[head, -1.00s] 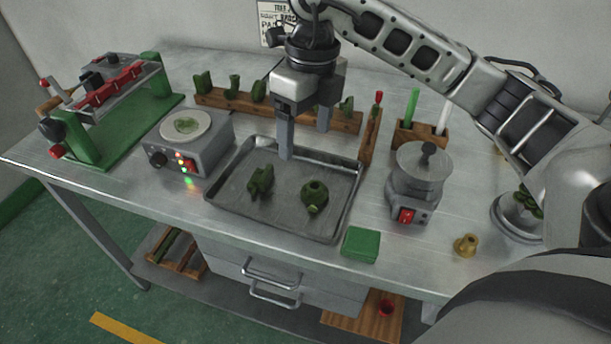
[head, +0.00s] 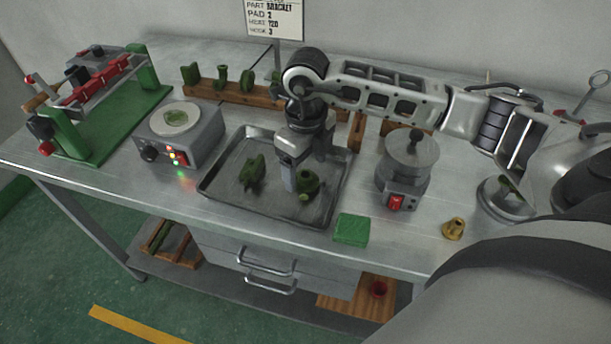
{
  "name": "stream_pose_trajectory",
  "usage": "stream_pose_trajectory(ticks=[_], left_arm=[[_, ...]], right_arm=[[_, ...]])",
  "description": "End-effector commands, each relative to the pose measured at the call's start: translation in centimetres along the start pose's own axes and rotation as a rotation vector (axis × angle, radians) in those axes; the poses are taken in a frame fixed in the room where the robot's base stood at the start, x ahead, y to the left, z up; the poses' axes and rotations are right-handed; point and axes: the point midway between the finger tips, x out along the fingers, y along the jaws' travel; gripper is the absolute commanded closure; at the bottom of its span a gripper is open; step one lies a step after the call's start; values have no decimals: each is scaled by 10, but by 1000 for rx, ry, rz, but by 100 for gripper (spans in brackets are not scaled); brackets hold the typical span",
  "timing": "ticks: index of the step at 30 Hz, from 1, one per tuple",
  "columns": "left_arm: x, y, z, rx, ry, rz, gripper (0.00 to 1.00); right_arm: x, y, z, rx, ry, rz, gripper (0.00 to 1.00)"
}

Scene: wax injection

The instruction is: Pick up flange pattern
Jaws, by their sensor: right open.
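A metal tray (head: 223,190) on the workbench holds two dark green wax pieces. The round one with a collar and a short stub (head: 309,188) looks like the flange pattern; it lies on the right side of the tray. An angular green piece (head: 252,172) lies to its left. My right gripper (head: 305,172) points down over the round piece with its fingers apart. One finger is in front of the piece's left side and partly hides it. I cannot tell whether the finger touches it. My left gripper is not in view.
A hot plate (head: 181,135) with lit lamps stands left of the tray. A grey pot (head: 408,160) stands right of it. A green block (head: 351,230) and a brass fitting (head: 454,228) lie near the front edge. A wooden rack (head: 235,95) with green pieces is behind.

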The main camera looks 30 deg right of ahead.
Motion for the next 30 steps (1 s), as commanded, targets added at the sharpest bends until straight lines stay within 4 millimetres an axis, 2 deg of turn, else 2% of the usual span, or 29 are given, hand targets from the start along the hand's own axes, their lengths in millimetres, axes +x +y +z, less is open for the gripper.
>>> stream_pose_trajectory(ticks=[3, 6, 13, 14, 18, 19, 30], left_arm=[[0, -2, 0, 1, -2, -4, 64], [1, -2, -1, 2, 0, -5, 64], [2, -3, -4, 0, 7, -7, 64], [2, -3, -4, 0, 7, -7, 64], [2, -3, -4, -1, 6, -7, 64], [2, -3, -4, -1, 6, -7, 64], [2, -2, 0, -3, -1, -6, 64]], right_arm=[[16, 0, 0, -1, 2, 2, 25], [23, 0, 0, -1, 0, 1, 25], [25, 0, 0, -2, -1, 0, 25], [25, 0, 0, -1, -1, 0, 30], [24, 0, 0, -1, -1, 0, 69], [24, 0, 0, -1, -1, 0, 72], [21, 0, 1, -1, -3, 0, 73]])
